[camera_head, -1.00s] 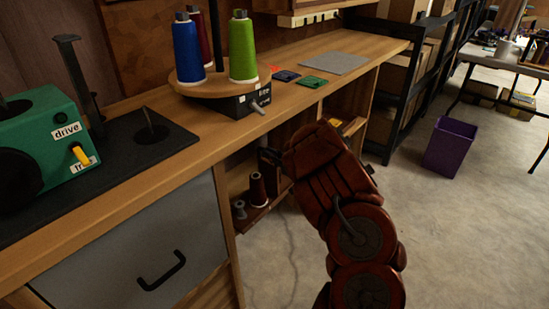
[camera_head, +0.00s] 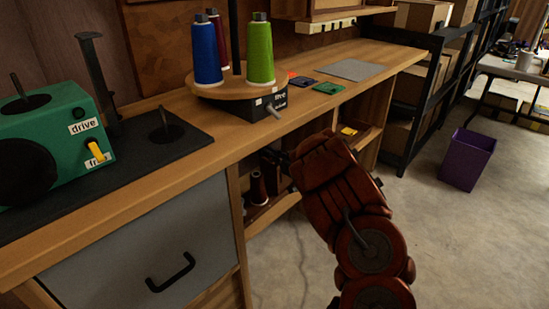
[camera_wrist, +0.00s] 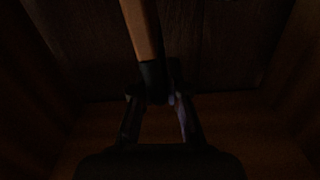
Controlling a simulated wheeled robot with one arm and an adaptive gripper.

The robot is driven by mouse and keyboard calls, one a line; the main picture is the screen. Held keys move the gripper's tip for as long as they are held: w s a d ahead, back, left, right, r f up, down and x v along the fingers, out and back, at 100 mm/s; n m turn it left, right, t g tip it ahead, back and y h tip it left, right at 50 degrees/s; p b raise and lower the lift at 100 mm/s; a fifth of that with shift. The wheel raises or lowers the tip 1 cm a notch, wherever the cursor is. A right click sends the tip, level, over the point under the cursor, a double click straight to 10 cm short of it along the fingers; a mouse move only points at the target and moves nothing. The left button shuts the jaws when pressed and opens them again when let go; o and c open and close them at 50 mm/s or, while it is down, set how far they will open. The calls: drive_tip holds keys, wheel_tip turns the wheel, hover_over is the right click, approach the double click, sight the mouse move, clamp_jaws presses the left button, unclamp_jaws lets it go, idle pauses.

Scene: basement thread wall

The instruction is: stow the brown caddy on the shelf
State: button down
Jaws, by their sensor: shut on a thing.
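The brown caddy (camera_head: 258,209) is in the open shelf bay under the bench, with a dark red spool (camera_head: 258,187) standing in it. Much of the caddy is in shadow or hidden behind my red arm. My gripper (camera_head: 284,161) reaches into the bay and is mostly hidden in the head view. In the dark wrist view, its two fingers (camera_wrist: 158,103) close around a dark part below a wooden bar (camera_wrist: 142,30), which looks like the caddy's handle. Whether the caddy rests on the shelf (camera_head: 274,215) or hangs just above it, I cannot tell.
The bench top carries a green machine (camera_head: 60,140) and a round stand with blue (camera_head: 207,52) and green (camera_head: 260,50) cones. A grey drawer front (camera_head: 150,245) lies left of the bay. A purple bin (camera_head: 466,160) stands on open floor at the right.

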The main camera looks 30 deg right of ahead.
drive_tip(key=shift+x, duration=1.4)
drive_tip(key=shift+f, duration=0.4)
drive_tip(key=c, duration=1.1)
unclamp_jaws()
drive_tip(key=shift+f, duration=0.1)
drive_tip(key=shift+s, duration=0.1)
drive_tip(key=v, duration=1.2)
